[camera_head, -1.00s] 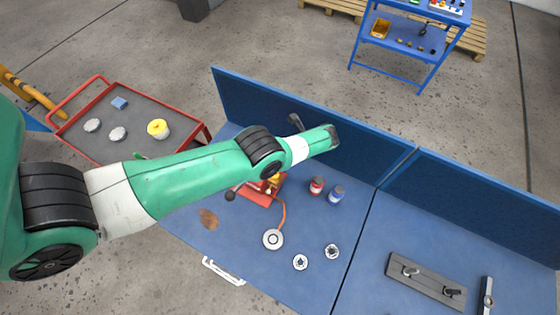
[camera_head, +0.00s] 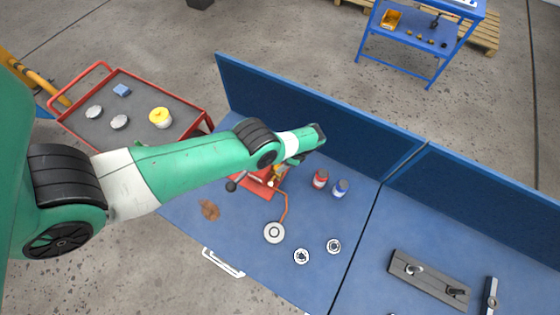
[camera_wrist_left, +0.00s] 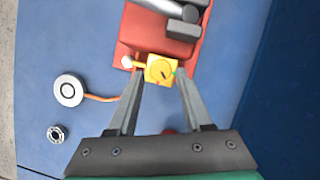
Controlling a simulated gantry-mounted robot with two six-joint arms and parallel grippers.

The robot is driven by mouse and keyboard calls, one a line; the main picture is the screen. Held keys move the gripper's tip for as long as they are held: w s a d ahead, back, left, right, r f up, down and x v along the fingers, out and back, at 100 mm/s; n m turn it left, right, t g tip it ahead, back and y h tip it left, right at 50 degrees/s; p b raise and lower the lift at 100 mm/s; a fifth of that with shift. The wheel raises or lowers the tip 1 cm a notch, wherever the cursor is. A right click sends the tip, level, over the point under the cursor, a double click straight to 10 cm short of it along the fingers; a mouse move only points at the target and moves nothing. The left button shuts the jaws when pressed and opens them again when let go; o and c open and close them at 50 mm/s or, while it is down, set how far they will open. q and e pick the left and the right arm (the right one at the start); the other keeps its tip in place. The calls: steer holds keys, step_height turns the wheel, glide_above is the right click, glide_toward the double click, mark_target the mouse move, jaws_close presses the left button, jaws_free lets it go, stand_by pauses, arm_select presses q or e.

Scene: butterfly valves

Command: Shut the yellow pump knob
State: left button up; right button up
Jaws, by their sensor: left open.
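The red pump (camera_head: 252,186) stands on the blue bench under my left arm, which hides part of it. In the left wrist view the yellow pump knob (camera_wrist_left: 160,70) is a square yellow block with a dark mark on top, near the end of the red pump base (camera_wrist_left: 132,50). My left gripper (camera_wrist_left: 160,78) is open, its two fingertips on either side of the knob in this view. I cannot tell if they touch it. In the head view my arm mostly hides this gripper. My right gripper is not in view.
An orange hose joins the pump to a round grey disc (camera_head: 274,232). A red can (camera_head: 320,178) and a blue can (camera_head: 340,188) stand right of the pump. A blue back panel (camera_head: 350,140) rises behind the bench. A red cart (camera_head: 85,135) stands at left.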

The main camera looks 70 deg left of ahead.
arm_select(q)
steer(key=shift+x, duration=0.95)
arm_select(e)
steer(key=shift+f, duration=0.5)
arm_select(q)
jaws_close()
steer(key=shift+r, duration=0.1)
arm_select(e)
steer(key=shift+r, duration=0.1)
